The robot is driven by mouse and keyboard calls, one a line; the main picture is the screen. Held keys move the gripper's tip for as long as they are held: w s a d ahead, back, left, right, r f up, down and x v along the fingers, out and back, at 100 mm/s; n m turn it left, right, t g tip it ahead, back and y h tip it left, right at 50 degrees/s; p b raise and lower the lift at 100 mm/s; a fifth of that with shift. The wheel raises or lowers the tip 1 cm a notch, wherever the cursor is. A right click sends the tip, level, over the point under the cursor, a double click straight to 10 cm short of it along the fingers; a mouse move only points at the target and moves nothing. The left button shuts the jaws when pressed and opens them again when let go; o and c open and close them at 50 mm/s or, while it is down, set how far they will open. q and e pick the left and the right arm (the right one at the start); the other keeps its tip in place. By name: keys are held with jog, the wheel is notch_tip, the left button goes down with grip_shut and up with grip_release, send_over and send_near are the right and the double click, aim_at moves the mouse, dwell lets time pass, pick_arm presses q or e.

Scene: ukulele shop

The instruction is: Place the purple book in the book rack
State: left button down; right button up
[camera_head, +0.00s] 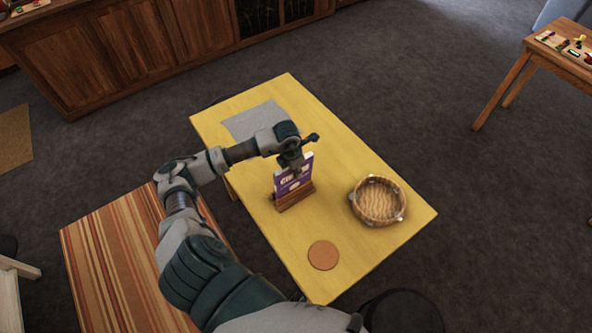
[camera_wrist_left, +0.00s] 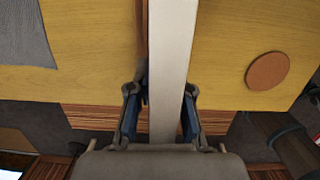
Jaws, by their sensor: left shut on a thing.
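The purple book (camera_head: 291,180) stands upright at the wooden book rack (camera_head: 295,198) on the yellow table. Its lower edge is behind the rack's front, so I cannot tell whether it rests on the rack's base. My left gripper (camera_head: 295,164) is above the rack, shut on the book's top edge. In the left wrist view the book (camera_wrist_left: 172,60) shows as a pale edge between the two fingers (camera_wrist_left: 161,105). A brown strip of the rack (camera_wrist_left: 141,30) shows just left of it. My right gripper is not in view.
The yellow table (camera_head: 355,240) also bears a woven basket (camera_head: 378,203) to the right, a round brown coaster (camera_head: 323,255) near the front and a grey mat (camera_head: 255,120) at the back left. A striped bench (camera_head: 120,250) stands to the left.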

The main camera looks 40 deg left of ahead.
pick_arm(q)
jog(key=c, duration=1.4)
grip_release()
jog(key=shift+s+a+f, duration=0.15)
jog(key=shift+a+f, duration=0.4)
jog(key=shift+a, duration=0.25)
jog(key=o, duration=0.3)
jog(key=shift+a, duration=0.1)
jog(key=shift+d+r, duration=0.1)
jog(key=shift+d, duration=0.2)
jog(key=r, duration=0.4)
jog(key=s+r+b, duration=0.1)
jog(key=r, duration=0.7)
jog(key=shift+s+d+r, duration=0.1)
jog(key=shift+s+d, duration=0.1)
jog(key=shift+s, duration=0.1)
jog(key=shift+a, duration=0.15)
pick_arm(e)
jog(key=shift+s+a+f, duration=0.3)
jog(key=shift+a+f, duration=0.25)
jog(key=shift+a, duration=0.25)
pick_arm(q)
jog(key=shift+a, duration=0.1)
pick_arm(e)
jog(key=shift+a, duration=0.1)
